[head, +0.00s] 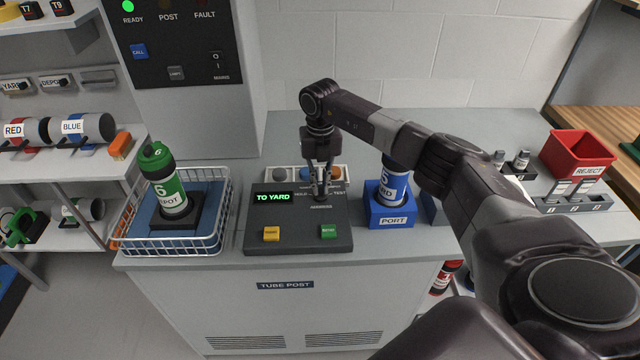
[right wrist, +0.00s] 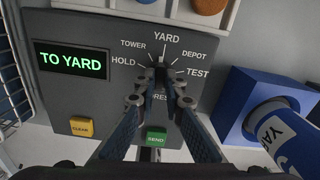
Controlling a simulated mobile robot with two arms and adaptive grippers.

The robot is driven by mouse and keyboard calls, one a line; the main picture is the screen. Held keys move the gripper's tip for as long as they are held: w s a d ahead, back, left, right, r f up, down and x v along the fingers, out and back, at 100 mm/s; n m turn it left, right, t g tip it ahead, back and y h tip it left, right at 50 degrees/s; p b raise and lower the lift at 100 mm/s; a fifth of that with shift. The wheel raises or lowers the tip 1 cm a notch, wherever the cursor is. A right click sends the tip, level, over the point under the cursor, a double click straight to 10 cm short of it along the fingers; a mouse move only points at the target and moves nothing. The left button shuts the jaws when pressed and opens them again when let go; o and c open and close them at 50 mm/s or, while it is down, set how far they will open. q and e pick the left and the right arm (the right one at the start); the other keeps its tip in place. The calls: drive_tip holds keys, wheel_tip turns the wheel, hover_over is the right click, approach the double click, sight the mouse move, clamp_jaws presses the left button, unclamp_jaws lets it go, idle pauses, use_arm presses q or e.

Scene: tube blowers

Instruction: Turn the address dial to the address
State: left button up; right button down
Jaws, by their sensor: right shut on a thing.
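The address dial (right wrist: 160,72) sits on a dark control panel (head: 300,243) on the counter. Its markings read HOLD, TOWER, YARD, DEPOT and TEST. The knob is mostly between my fingertips and looks to point at YARD. The green-lit display (head: 272,197) reads TO YARD, and it also shows in the right wrist view (right wrist: 71,62). My right gripper (head: 319,188) comes down from above and is shut on the dial; its fingers also show in the right wrist view (right wrist: 161,92). My left gripper is not in view.
A yellow button (head: 271,234) and a green SEND button (head: 329,231) sit on the panel's front. A blue carrier (head: 392,186) stands in the blue port (head: 391,217) close right. A green DEPOT carrier (head: 165,180) stands in the wire basket (head: 200,244) left.

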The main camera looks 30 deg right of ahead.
drive_tip(key=m, duration=0.3)
drive_tip(key=shift+d+r+m+p, duration=0.1)
drive_tip(key=shift+m+p, duration=0.25)
drive_tip(key=shift+m, duration=0.05)
drive_tip(key=m+p, duration=0.1)
drive_tip(key=m, duration=0.3)
drive_tip(key=shift+m, duration=0.3)
drive_tip(key=c, duration=2)
unclamp_jaws()
drive_tip(key=shift+s, duration=0.1)
wheel_tip(320, 180, up, 12)
drive_tip(key=shift+f, duration=0.1)
